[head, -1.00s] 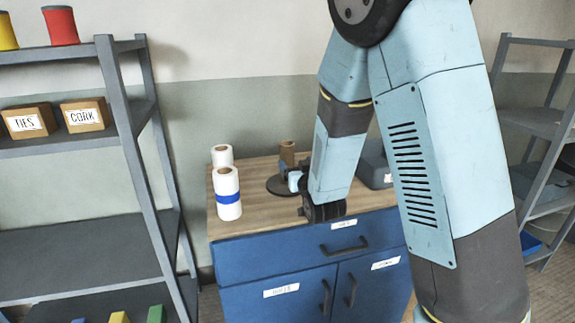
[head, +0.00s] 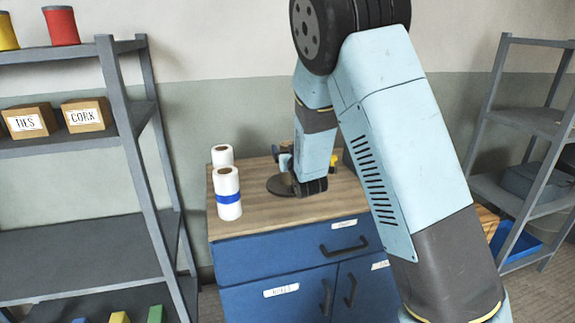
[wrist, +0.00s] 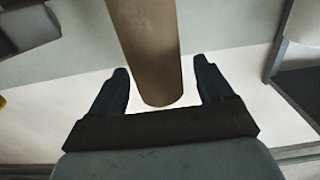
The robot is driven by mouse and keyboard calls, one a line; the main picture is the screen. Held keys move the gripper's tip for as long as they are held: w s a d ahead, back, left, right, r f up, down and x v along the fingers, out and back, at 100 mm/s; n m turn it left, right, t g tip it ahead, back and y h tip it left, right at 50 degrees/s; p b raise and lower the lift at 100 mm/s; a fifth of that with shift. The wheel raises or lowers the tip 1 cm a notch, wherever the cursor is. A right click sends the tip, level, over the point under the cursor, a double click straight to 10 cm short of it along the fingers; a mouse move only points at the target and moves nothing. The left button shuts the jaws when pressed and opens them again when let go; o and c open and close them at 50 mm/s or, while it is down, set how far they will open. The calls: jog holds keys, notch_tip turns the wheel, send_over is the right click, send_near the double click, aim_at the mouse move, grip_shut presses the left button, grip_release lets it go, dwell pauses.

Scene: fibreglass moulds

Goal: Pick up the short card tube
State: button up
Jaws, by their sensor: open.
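The short card tube (head: 288,146) is a plain brown cylinder standing upright near the back of the cabinet top. In the head view my gripper (head: 283,158) covers most of it, so its lower part is hidden. In the wrist view the tube (wrist: 148,50) comes down from the top edge, and its end shows between the fingers. My gripper (wrist: 160,68) is open there, with a finger on each side of the tube and a visible gap on both sides. A dark round disc (head: 279,186) lies under my gripper, at or near the tube's foot.
Two white rolls stand to the left: a front one (head: 229,200) with a blue band and one behind (head: 222,155). A small yellow thing (head: 334,160) shows right of my wrist. The wooden cabinet top (head: 250,222) is clear in front. Shelves (head: 130,130) stand at the left.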

jog(key=x, duration=0.3)
jog(key=shift+d, duration=0.1)
jog(key=c, duration=1.3)
jog(key=shift+r, duration=0.15)
